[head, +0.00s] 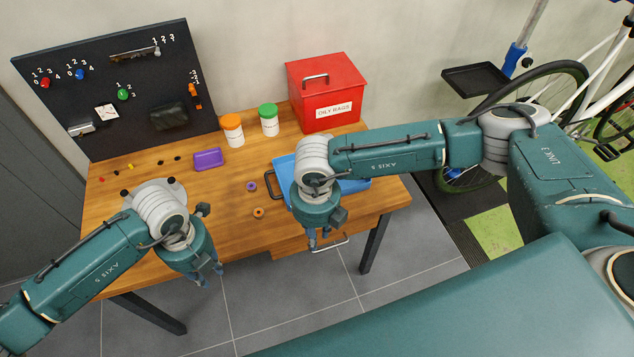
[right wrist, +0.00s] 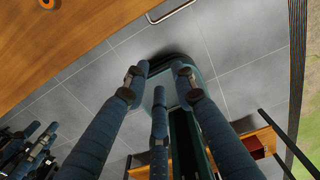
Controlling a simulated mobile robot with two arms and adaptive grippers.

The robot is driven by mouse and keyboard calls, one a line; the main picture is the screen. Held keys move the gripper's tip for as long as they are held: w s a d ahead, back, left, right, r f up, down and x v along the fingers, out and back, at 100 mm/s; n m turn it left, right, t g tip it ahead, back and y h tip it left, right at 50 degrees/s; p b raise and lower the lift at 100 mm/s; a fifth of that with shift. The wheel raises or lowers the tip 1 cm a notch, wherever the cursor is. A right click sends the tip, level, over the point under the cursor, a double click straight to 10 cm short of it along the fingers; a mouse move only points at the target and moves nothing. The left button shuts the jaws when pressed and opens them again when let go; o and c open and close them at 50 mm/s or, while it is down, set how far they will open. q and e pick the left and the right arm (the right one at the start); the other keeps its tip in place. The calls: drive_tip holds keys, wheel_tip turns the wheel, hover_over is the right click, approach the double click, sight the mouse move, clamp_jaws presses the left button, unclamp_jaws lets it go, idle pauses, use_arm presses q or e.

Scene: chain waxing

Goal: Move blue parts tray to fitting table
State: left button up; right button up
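The blue parts tray (head: 284,168) lies on the right part of the wooden table, with a dark handle (head: 271,185) at its left end. My right arm hides much of the tray. My right gripper (head: 318,242) points down in front of the tray, near the table's front edge. In the right wrist view its fingers (right wrist: 158,90) are spread with nothing between them. My left gripper (head: 211,279) hangs at the front edge left of the middle, its fingers apart and empty. I cannot tell which table is the fitting table.
The wooden table (head: 225,185) also holds a purple bin (head: 208,159), an orange-lidded jar (head: 232,130), a green-lidded jar (head: 269,120), small rings and a red oily-rags box (head: 326,92). A black pegboard (head: 115,85) stands behind. A bicycle wheel (head: 530,85) is at right.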

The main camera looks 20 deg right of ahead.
wheel_tip(320, 180, up, 10)
drive_tip(key=shift+w+d+r, duration=0.15)
drive_tip(key=shift+w+d, duration=0.2)
idle(0.4)
